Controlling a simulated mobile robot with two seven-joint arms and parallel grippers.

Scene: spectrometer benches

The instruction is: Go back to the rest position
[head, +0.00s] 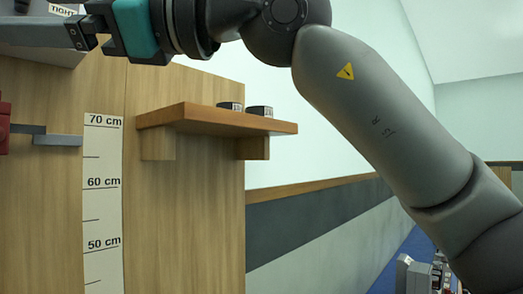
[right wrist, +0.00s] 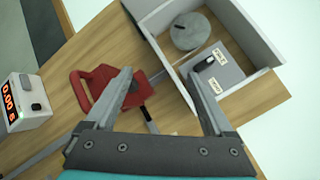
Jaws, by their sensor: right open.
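My right arm comes in from the right across the top of the head view. Its gripper (head: 40,33), with a teal body, points left at the upper left, and its fingertips are not clear there. In the right wrist view the two grey fingers of the right gripper (right wrist: 160,77) are spread apart with nothing held between them. A red clamp-like part (right wrist: 104,90) lies beyond the fingers and shows partly between them. My left gripper is in neither view.
A wooden board bears a height scale (head: 103,200) and a shelf (head: 210,119) with two small dark items. The wrist view shows a grey open box (right wrist: 270,45) with a round knob and labelled panel, and a timer (right wrist: 24,103) with red digits.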

